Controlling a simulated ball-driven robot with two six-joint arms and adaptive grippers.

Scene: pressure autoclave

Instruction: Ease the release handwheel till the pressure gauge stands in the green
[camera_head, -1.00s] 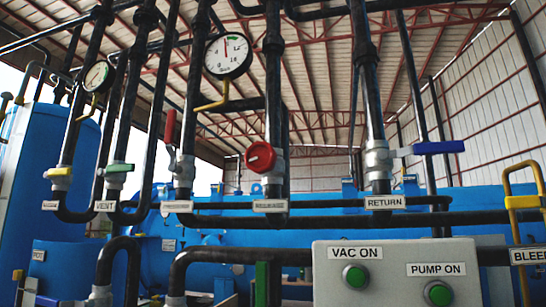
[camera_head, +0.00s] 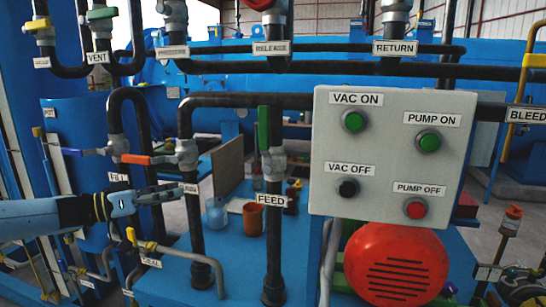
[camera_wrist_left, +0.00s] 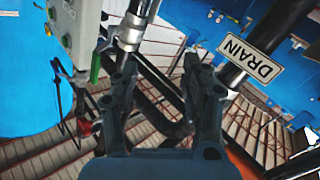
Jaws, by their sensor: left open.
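The red release handwheel (camera_head: 260,4) is cut by the top edge of the head view, above the RELEASE label (camera_head: 271,48). The pressure gauge is out of view now. My left gripper (camera_head: 180,193) is at the left of the head view, well below the handwheel and apart from it, close to the pipes. The wrist view shows its two dark fingers (camera_wrist_left: 155,80) spread apart with nothing held between them. My right gripper is not in view.
A grey control panel (camera_head: 388,98) with push buttons stands right of centre, above a red slotted cover (camera_head: 397,265). The FEED pipe (camera_head: 273,240) and an orange-handled valve (camera_head: 140,159) stand near my left gripper. A DRAIN label (camera_wrist_left: 251,60) shows in the wrist view.

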